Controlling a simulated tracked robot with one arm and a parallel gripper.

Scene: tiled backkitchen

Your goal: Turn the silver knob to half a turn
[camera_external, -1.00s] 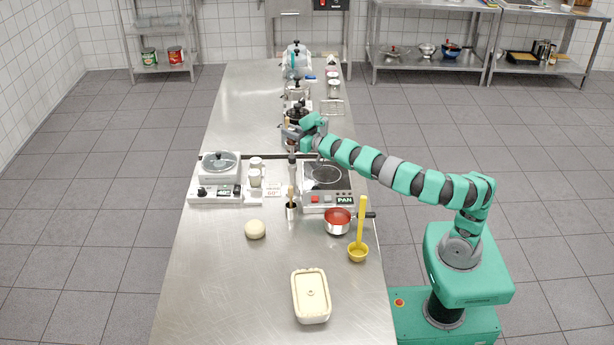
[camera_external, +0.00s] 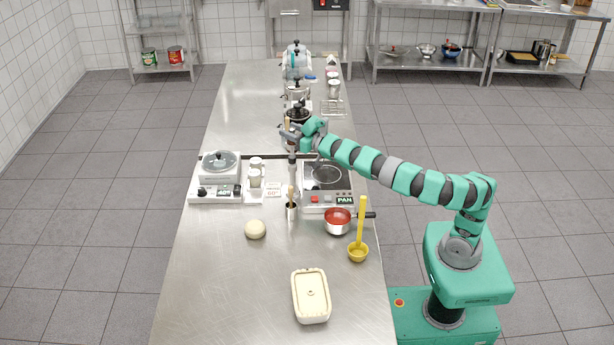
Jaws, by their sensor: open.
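A small silver spot, which looks like the silver knob (camera_external: 328,198), is on the front panel of the hot plate marked PAN (camera_external: 343,188), between a red button and the PAN label. It is too small to tell which way it is turned. My gripper (camera_external: 290,143) is above the table, behind and left of the hot plate. It is open and clear of the knob. Its fingertips are small and hard to make out against the dark pots behind them.
A second appliance (camera_external: 230,190) with a black knob stands on the left. A red-lined saucepan (camera_external: 338,222), yellow ladle (camera_external: 359,250), utensil cup (camera_external: 291,211) and dough ball (camera_external: 255,229) are in front. Several pots stand behind. The table's front left is clear.

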